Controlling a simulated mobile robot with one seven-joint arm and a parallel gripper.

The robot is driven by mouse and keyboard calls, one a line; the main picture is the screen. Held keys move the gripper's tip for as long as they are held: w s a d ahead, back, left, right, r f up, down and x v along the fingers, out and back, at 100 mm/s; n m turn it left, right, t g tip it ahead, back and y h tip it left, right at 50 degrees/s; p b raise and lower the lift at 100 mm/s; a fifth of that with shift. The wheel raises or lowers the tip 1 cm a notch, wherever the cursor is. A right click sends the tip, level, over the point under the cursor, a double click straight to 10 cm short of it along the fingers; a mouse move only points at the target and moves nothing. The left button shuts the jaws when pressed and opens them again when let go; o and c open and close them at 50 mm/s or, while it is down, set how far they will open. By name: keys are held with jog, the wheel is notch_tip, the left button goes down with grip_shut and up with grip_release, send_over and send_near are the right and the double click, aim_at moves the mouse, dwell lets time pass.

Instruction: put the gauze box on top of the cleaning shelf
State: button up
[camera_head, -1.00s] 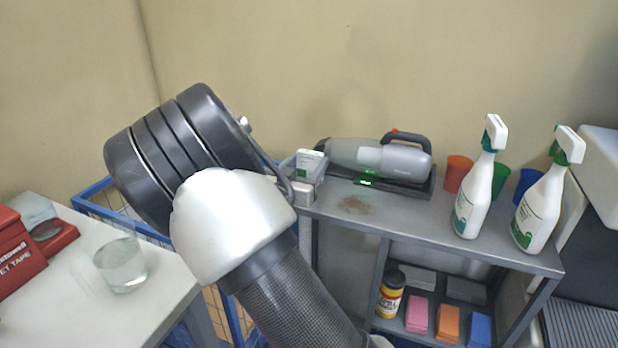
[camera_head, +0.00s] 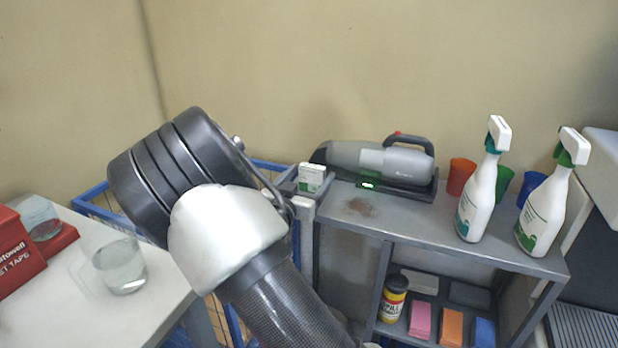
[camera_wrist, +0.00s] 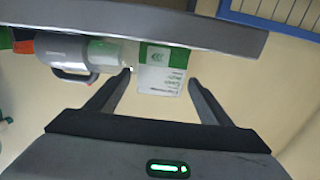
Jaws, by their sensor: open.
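The gauze box (camera_head: 311,178) is a small white box with green print. It appears to stand upright on the left end of the grey cleaning shelf's top (camera_head: 420,218), left of the handheld vacuum. In the wrist view, which looks upside down, the gauze box (camera_wrist: 163,70) meets the shelf's edge (camera_wrist: 110,22). My gripper (camera_wrist: 160,78) is open, with one finger on each side of the box and a visible gap. In the head view my arm hides most of the gripper.
The grey vacuum (camera_head: 382,162) lies along the back of the shelf top. Two spray bottles (camera_head: 478,200) and several coloured cups stand at its right. A white table (camera_head: 140,312) with a glass (camera_head: 120,266) is at left. A blue-framed cart (camera_head: 92,193) stands behind my arm.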

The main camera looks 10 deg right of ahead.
jog(key=s+a+r+g+y+p, duration=0.1)
jog(key=s+a+g+y+p, duration=0.1)
jog(key=s+a+y, duration=0.5)
jog(key=s+a+r+n+g+y, duration=0.3)
jog(key=s+r+y, duration=0.2)
jog(key=s+r, duration=0.3)
jog(key=s+d+r+n+g+h, duration=0.1)
jog(key=s+d, duration=0.3)
jog(key=s, duration=0.7)
jog(key=s+d+n+g+h, duration=0.1)
jog(key=s+d, duration=0.4)
jog(key=s, duration=0.7)
jog(key=shift+s+d+r+n+g, duration=0.2)
jog(key=shift+r+n+g, duration=0.2)
jog(key=shift+n+g, duration=0.65)
